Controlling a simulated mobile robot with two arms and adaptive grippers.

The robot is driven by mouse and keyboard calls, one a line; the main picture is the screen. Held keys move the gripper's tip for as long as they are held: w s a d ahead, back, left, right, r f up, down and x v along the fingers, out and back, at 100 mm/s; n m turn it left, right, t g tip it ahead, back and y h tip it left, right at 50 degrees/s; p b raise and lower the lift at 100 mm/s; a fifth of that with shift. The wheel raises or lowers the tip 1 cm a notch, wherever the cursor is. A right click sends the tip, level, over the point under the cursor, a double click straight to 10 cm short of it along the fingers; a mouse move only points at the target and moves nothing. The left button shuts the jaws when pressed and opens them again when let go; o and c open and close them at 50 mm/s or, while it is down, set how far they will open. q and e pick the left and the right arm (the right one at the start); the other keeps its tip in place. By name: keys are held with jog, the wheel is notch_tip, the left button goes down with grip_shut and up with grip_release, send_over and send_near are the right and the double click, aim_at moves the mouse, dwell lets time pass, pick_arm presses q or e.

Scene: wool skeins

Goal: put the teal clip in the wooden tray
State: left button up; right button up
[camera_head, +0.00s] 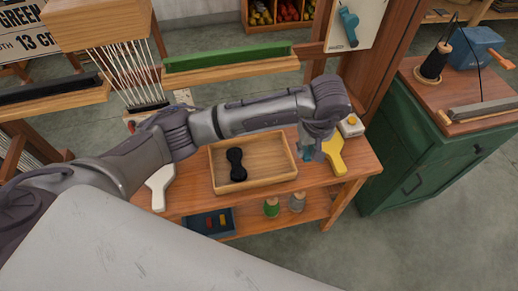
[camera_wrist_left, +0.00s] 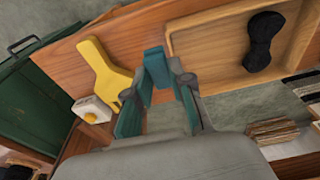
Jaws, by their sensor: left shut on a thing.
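The wooden tray (camera_head: 218,176) lies on the wooden table, with a black figure-eight skein (camera_head: 236,164) in it. My left gripper (camera_head: 314,152) points down just right of the tray, outside its rim. In the left wrist view the gripper (camera_wrist_left: 160,98) is shut on the teal clip (camera_wrist_left: 156,67), which shows between the fingers. In the head view the clip (camera_head: 306,150) is partly hidden by the gripper. The tray also shows at the upper right of the left wrist view (camera_wrist_left: 205,75). My right gripper is not in view.
A yellow paddle-shaped thing (camera_head: 335,155) and a small white box (camera_head: 351,126) lie right of the gripper. A white paddle-shaped thing (camera_head: 160,187) lies left of the tray. The tray's right half is clear. A green cabinet (camera_head: 420,150) stands at the right.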

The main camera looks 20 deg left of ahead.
pick_arm(q)
jog(key=p, duration=0.2)
send_over(270, 160)
jog(key=f, duration=0.5)
jog(key=shift+s+d+f, duration=0.1)
jog(key=shift+d+f, duration=0.15)
jog(key=shift+f, duration=0.1)
jog(key=shift+a+f, duration=0.1)
jog(key=shift+f, duration=0.05)
notch_tip(270, 160, down, 4)
jog(key=shift+r, duration=0.1)
jog(key=shift+f, duration=0.2)
jog(key=o, duration=0.8)
jog(key=shift+r, duration=0.1)
